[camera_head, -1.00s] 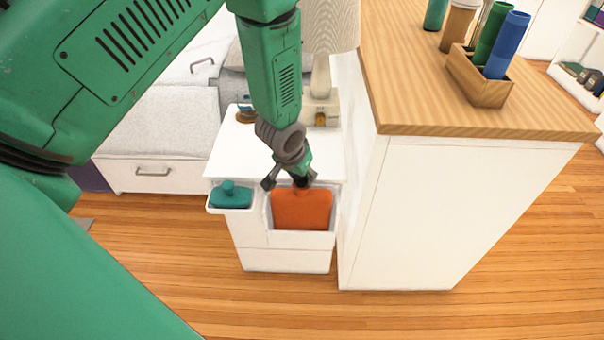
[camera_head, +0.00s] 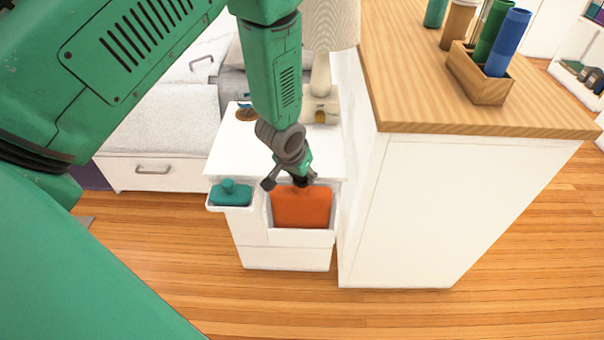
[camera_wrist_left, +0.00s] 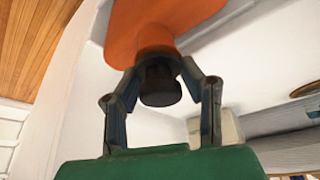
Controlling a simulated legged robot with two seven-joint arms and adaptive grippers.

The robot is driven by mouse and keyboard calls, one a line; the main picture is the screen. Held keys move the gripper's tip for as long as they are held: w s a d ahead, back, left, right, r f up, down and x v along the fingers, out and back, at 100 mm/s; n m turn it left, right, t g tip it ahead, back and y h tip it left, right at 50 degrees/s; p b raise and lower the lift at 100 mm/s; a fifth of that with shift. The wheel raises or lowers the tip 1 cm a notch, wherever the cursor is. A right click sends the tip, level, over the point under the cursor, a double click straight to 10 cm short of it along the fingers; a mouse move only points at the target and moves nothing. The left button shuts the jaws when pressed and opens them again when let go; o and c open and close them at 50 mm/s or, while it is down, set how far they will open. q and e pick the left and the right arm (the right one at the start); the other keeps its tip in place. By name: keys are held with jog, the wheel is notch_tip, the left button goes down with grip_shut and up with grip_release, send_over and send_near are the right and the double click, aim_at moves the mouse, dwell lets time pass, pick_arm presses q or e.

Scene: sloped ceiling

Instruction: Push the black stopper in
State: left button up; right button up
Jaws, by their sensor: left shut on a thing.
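An orange hot-water bottle (camera_head: 302,207) stands upright in the white open compartment at the front of the small white cabinet. The black stopper (camera_wrist_left: 160,84) is at the bottle's neck, close up in the left wrist view. My left gripper (camera_head: 300,182) is at the top of the bottle, its fingers closed around the stopper and neck. The wrist view shows a finger on each side of the stopper (camera_wrist_left: 158,70). How deep the stopper sits in the neck is hard to tell. My right gripper does not show.
A teal bottle-like thing (camera_head: 230,193) lies in a small white tray (camera_head: 214,208) left of the compartment. A lamp (camera_head: 321,75) stands on the cabinet top (camera_head: 222,158). A tall white unit with a wooden top (camera_head: 400,110) stands close on the right.

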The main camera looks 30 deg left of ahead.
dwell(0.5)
pick_arm(q)
jog(key=o, duration=0.9)
jog(key=shift+f, duration=0.1)
jog(key=o, duration=0.5)
jog(key=shift+r+p, duration=2.95)
jog(key=shift+r, duration=0.15)
